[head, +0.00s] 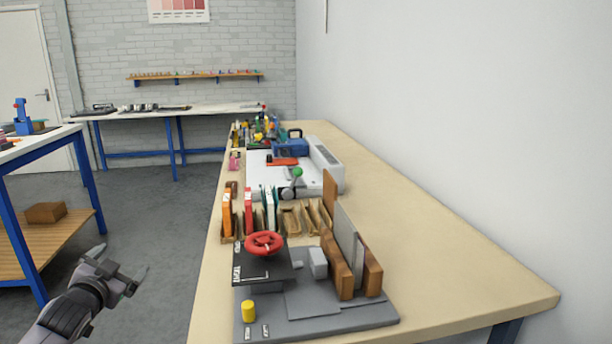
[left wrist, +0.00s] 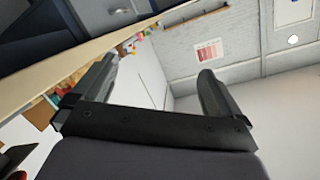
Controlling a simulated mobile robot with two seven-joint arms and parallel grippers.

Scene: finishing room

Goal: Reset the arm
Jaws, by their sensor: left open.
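My left gripper (head: 121,267) is at the lower left of the head view, out over the grey floor to the left of the long workbench (head: 430,250). Its jaws are open and hold nothing. In the left wrist view its two fingers (left wrist: 152,88) stand wide apart with nothing between them. That view looks tilted across the room towards the wall and ceiling. My right gripper shows in neither view.
The bench holds a grey press with a red handwheel (head: 264,243), a yellow knob (head: 248,311), a file rack (head: 285,217) and a white machine (head: 318,170). A blue-legged table (head: 24,240) stands left, with a brown block (head: 46,212) on its shelf. Floor (head: 170,220) between them is clear.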

